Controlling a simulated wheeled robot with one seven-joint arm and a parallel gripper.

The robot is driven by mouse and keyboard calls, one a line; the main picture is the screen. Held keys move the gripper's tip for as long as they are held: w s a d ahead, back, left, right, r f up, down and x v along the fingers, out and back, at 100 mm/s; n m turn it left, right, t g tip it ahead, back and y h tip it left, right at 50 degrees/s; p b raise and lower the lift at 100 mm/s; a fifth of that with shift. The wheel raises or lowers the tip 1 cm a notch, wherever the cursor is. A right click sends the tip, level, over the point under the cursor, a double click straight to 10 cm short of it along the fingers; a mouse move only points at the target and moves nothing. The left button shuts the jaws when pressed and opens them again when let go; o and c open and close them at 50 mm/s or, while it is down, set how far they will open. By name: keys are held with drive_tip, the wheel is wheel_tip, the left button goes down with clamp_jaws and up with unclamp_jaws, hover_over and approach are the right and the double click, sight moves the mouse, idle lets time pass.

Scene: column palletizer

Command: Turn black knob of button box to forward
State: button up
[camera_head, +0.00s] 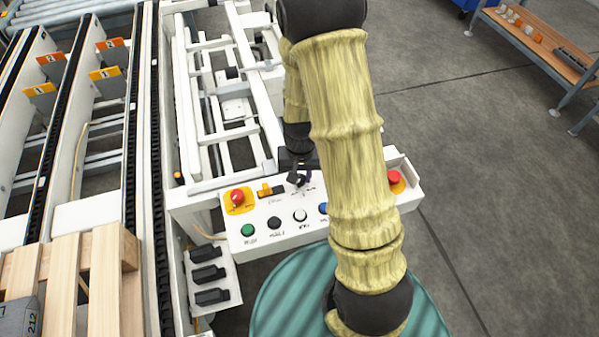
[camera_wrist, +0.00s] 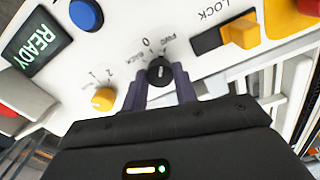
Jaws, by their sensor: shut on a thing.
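The white button box (camera_head: 262,243) stands in the middle of the head view, its right part partly hidden by my arm. The black knob (camera_wrist: 160,72) is in the middle of the wrist view, beside the printed marks "0", "FWD" and what looks like "BACK". My gripper (camera_wrist: 161,80) comes from below in that view, with one finger on each side of the knob, and is shut on it. Which mark the knob points to is not clear. In the head view my gripper (camera_head: 298,178) is at the box's top, and the knob is too small to read.
Near the knob are a yellow knob (camera_wrist: 104,99), a blue button (camera_wrist: 86,14), a READY display (camera_wrist: 30,51) and a yellow LOCK switch (camera_wrist: 240,32). Red buttons (camera_head: 237,197) (camera_head: 394,177) sit at both box ends. White machine frames (camera_head: 232,107) stand behind.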

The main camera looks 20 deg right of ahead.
sight(300, 178)
drive_tip(key=shift+m+p, duration=0.3)
drive_tip(key=shift+m, duration=0.7)
drive_tip(key=o, duration=1)
drive_tip(key=shift+c, duration=0.2)
wheel_tip(300, 178, up, 18)
drive_tip(key=p, duration=0.2)
drive_tip(key=shift+f, duration=0.25)
